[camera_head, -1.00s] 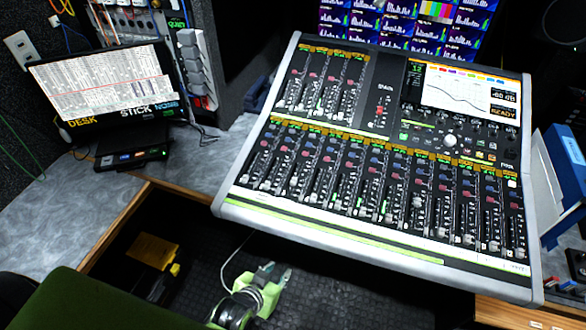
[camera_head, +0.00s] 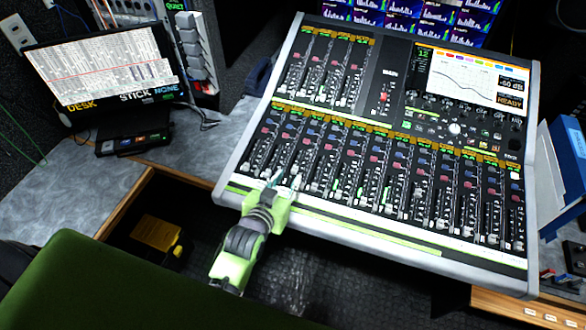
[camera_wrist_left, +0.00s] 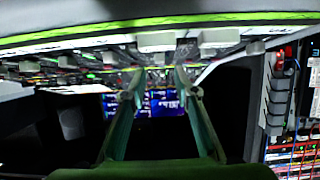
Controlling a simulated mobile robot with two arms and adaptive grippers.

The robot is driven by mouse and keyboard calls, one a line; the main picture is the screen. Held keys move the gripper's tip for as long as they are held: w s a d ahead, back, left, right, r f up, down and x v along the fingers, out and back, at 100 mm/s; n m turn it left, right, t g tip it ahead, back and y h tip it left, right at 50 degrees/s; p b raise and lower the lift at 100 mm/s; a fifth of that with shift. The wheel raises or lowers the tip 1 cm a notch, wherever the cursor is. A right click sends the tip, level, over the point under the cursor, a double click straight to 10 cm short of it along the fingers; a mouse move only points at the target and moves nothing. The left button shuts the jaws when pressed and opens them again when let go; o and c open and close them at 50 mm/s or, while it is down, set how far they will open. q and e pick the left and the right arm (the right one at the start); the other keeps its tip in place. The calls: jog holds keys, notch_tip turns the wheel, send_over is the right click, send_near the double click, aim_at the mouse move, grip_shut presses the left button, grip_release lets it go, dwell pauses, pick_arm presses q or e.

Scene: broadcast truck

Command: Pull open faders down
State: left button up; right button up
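The mixing console (camera_head: 385,262) is a tilted dark panel with a silver frame and a green strip along its front. A long lower bank of faders (camera_head: 340,187) runs across it, with caps at differing heights. A shorter bank of faders (camera_head: 322,75) sits at the upper left. My left gripper (camera_head: 285,181) is open over the lower left part of the lower bank, fingertips spread. In the left wrist view, its two fingers (camera_wrist_left: 157,88) are apart with nothing between them, close to pale fader caps (camera_wrist_left: 157,42). I cannot tell whether they touch. My right gripper is out of view.
A monitor (camera_head: 103,75) reading "DESK STICK NONE" stands left. The console's own screen (camera_head: 465,78) is at its upper right. A blue binder (camera_head: 558,165) stands at the right. Below the console is a dark recess with a yellow object (camera_head: 158,234). A green chair-like shape fills the lower left.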

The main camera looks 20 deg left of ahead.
aim_at(294, 168)
pick_arm(q)
jog(key=x, duration=0.5)
jog(key=shift+w+f, duration=0.15)
jog(key=shift+w, duration=0.2)
grip_shut()
